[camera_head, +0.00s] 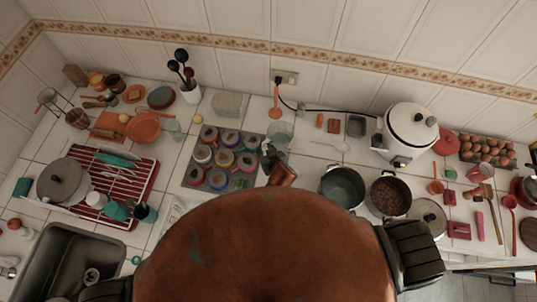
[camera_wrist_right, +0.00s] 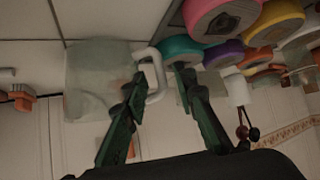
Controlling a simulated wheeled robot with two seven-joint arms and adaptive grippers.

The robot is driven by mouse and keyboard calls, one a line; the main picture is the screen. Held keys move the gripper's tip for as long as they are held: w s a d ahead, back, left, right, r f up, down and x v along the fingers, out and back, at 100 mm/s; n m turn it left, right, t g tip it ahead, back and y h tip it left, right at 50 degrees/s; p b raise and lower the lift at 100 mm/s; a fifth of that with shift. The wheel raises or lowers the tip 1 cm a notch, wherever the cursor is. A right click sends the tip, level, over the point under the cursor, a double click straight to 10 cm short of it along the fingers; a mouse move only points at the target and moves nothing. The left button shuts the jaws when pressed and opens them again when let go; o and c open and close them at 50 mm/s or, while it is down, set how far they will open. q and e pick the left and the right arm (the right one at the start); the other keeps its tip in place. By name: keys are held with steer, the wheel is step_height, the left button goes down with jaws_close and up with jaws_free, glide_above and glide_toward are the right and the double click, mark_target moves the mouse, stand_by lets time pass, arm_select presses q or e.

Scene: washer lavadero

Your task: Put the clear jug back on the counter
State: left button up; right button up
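The clear jug (camera_wrist_right: 90,80) is a see-through, pale vessel with a white handle (camera_wrist_right: 157,75); in the right wrist view it appears upside down. It also shows small and pale in the head view (camera_head: 281,130), at the right edge of the jar mat. My right gripper (camera_wrist_right: 160,75) is open, one finger on each side of the handle, and no grip on it shows. In the head view my right gripper (camera_head: 268,154) is just left of and in front of the jug. Its exact contact is too small to tell. My left gripper is not in view.
Several colourful jars (camera_head: 222,160) stand on a dark mat (camera_head: 192,176) left of the jug. A pot (camera_head: 342,186) and a pan of beans (camera_head: 388,195) stand to the right, a white cooker (camera_head: 407,132) behind. A dish rack (camera_head: 115,170) and sink (camera_head: 65,265) lie left.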

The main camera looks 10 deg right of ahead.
steer(key=v, duration=0.9)
steer(key=shift+s+r, duration=0.2)
steer(key=shift+a, duration=0.1)
